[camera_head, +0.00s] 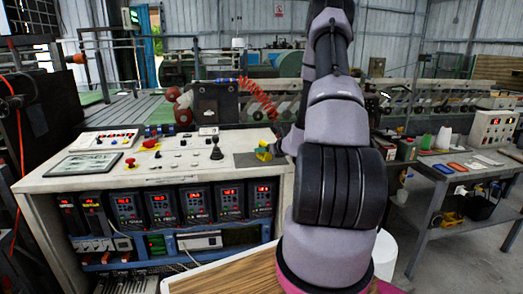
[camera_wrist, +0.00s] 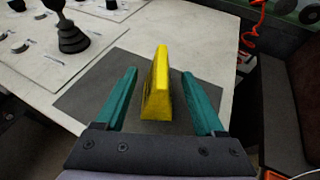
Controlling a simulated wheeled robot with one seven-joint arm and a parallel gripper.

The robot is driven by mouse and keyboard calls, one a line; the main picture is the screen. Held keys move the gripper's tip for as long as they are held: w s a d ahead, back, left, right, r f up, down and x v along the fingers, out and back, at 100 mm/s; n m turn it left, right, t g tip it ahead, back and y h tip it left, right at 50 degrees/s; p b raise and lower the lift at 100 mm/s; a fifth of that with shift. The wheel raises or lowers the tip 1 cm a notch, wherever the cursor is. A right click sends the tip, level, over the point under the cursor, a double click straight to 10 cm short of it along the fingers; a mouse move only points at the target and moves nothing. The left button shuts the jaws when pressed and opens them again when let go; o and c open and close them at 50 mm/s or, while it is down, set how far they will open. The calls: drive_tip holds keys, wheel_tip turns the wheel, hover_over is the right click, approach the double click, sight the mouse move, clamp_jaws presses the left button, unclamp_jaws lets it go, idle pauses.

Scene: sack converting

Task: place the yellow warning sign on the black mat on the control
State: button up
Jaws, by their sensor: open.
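The yellow warning sign (camera_wrist: 160,88) stands upright on the dark mat (camera_wrist: 85,98), seen nearly edge-on in the wrist view. My gripper (camera_wrist: 158,72) is open, with one teal finger on each side of the sign and a visible gap to both. The sign's base appears to rest on the mat, though its near lower end is close to the gripper body. In the head view the sign (camera_head: 263,152) is small, at the right end of the control desk's top, on the mat (camera_head: 243,160). My arm hides most of the gripper there.
The control desk (camera_head: 70,185) carries a black joystick (camera_wrist: 72,38), knobs, red buttons and a framed panel (camera_head: 85,165). A red coiled hose (camera_head: 258,97) hangs behind it. A grey side table (camera_head: 450,172) with small items stands at right.

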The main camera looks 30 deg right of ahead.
drive_tip(key=v, duration=0.7)
drive_tip(key=shift+s+r, duration=0.1)
drive_tip(key=shift+s, duration=0.15)
drive_tip(key=shift+s+a+r, duration=0.15)
drive_tip(key=shift+a+r, duration=0.05)
drive_tip(key=shift+r, duration=0.1)
drive_tip(key=s+a+r+n+g+y, duration=0.3)
drive_tip(key=a+r+n+y, duration=0.1)
drive_tip(key=a+r+n, duration=0.6)
drive_tip(key=s+a+r+n+g+y, duration=0.2)
drive_tip(key=s+a+r+n+y, duration=0.25)
drive_tip(key=a+r, duration=0.55)
drive_tip(key=s+a+r+n+g+h, duration=0.2)
drive_tip(key=s+a+n, duration=0.1)
drive_tip(key=s+n, duration=0.25)
drive_tip(key=s+a+r+n+g+h, duration=0.2)
drive_tip(key=s+a+n, duration=0.1)
drive_tip(key=s+n, duration=0.25)
drive_tip(key=s+d+r+n+t+h, duration=0.2)
drive_tip(key=s+d+r+n+h, duration=0.2)
drive_tip(key=s, duration=0.3)
drive_tip(key=shift+s+d+r+n+t, duration=0.15)
drive_tip(key=shift+s+r+n+t, duration=0.2)
drive_tip(key=shift+r+n, duration=0.2)
